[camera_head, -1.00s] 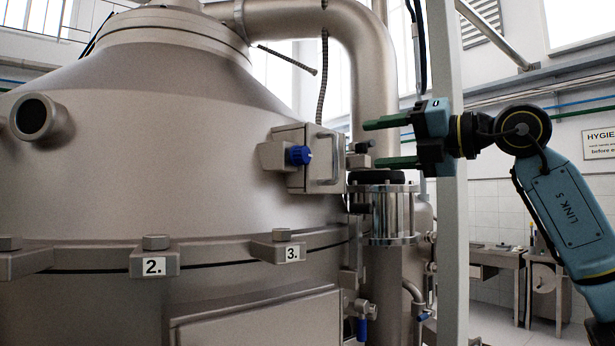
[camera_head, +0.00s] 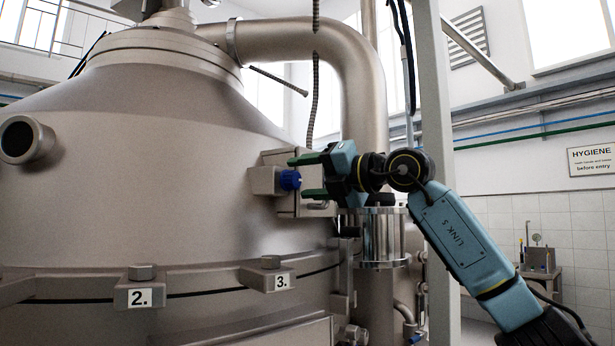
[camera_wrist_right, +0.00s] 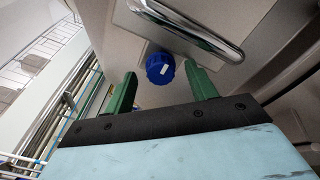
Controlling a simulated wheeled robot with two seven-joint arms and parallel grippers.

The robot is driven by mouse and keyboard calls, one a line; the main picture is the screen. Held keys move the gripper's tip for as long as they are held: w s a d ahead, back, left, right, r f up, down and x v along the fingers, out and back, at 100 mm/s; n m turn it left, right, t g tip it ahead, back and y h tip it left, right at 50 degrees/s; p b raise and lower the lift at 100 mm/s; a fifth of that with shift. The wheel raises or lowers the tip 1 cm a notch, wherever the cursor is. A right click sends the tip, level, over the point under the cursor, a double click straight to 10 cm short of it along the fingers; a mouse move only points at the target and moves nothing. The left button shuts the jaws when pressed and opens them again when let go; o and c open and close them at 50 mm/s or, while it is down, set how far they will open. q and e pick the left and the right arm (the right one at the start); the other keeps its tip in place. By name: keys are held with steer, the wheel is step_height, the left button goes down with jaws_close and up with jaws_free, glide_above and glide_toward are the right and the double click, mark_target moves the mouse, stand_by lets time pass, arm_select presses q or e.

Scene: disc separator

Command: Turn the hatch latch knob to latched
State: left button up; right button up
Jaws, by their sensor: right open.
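The blue hatch latch knob (camera_head: 289,180) sits on a small metal block on the side of the big steel separator. In the right wrist view the knob (camera_wrist_right: 160,68) shows a white mark on its face and lies ahead of and between the fingertips. My right gripper (camera_head: 306,175) is open, with its green fingers pointing left at the knob from the right. In the right wrist view the gripper (camera_wrist_right: 163,88) is empty, and the fingers look apart from the knob. Whether a finger touches it cannot be told. My left gripper is out of view.
A shiny bar handle (camera_wrist_right: 190,27) runs on the hatch box close to the knob. Behind my right gripper stand a thick bent steel pipe (camera_head: 365,95) and a grey post (camera_head: 432,130). Clamps numbered 2 and 3 line the separator's rim below.

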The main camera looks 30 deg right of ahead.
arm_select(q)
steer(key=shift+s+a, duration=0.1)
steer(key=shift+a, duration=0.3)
arm_select(e)
steer(key=c, duration=1)
